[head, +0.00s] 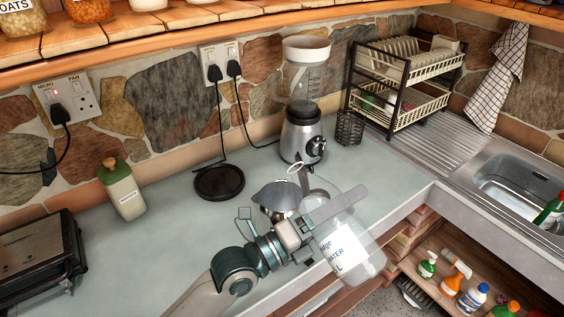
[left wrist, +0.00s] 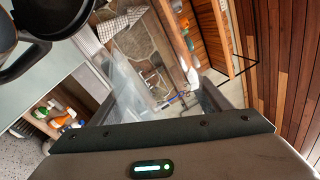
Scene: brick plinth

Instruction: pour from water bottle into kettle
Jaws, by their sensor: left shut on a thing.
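The clear water bottle (head: 362,243), with a white printed label, is tilted over the worktop's front edge in the head view. Its broad end points down and right, its narrower end up and left towards the kettle. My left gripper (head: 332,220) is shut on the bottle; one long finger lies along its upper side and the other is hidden. The silver kettle (head: 275,195) stands on the worktop just left of the bottle, its wide top showing, its lower part hidden by my arm. I cannot see water flowing. My right gripper is out of view.
A round black base (head: 219,182) lies left of the kettle. A blender (head: 302,130) stands behind it. A green-topped bottle (head: 122,190) and a dark grill (head: 38,262) are at left. A dish rack (head: 405,80) and sink (head: 515,188) are at right.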

